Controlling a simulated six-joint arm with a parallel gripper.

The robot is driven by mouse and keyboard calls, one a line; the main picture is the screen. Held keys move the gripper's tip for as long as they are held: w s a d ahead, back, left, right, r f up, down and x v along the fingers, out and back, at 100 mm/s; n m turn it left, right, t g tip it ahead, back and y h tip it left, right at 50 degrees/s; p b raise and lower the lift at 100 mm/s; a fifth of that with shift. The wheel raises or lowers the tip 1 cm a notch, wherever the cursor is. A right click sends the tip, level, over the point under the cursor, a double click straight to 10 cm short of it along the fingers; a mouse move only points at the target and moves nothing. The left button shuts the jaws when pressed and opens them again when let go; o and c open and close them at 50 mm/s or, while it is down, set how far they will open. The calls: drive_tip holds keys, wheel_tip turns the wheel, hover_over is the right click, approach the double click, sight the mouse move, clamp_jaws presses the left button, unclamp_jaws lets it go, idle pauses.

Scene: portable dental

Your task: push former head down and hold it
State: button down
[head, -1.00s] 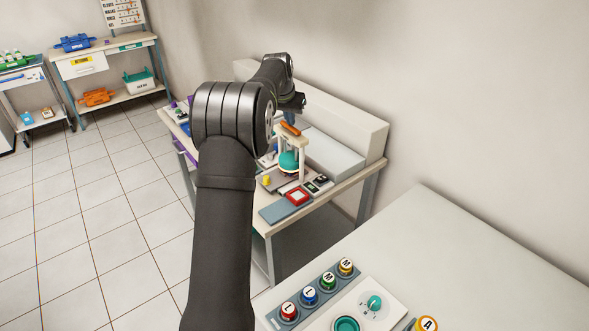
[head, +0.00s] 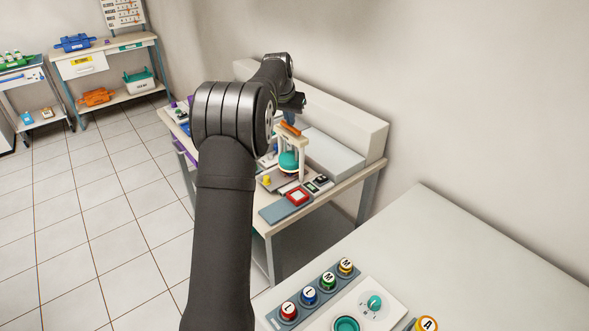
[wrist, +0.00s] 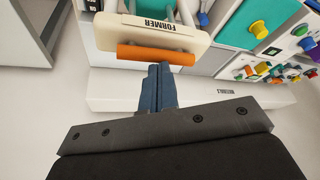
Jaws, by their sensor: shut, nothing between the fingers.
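The former head is a cream block with the label FORMER (wrist: 160,28) and an orange handle bar (wrist: 155,54) along its near edge. In the head view its orange bar (head: 291,128) tops a cream frame over a teal rounded piece (head: 288,161). My gripper (wrist: 161,68) has blue fingers pressed together with nothing between them. In the wrist view the fingertips lie right at the orange bar's near side; I cannot tell whether they touch. In the head view my gripper (head: 289,117) is just above the bar.
The former stands on a bench (head: 340,182) beside a red-framed box (head: 298,197), a small yellow piece (head: 267,180) and a pale raised back block (head: 350,125). In the wrist view colored knobs (wrist: 259,29) and a MATERIALS strip (wrist: 225,92) lie to the right.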

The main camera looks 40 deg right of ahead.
wheel_tip(320, 180, up, 8)
drive_tip(key=shift+r, duration=0.25)
idle(0.8)
drive_tip(key=shift+f, duration=0.1)
drive_tip(key=shift+f, duration=2.35)
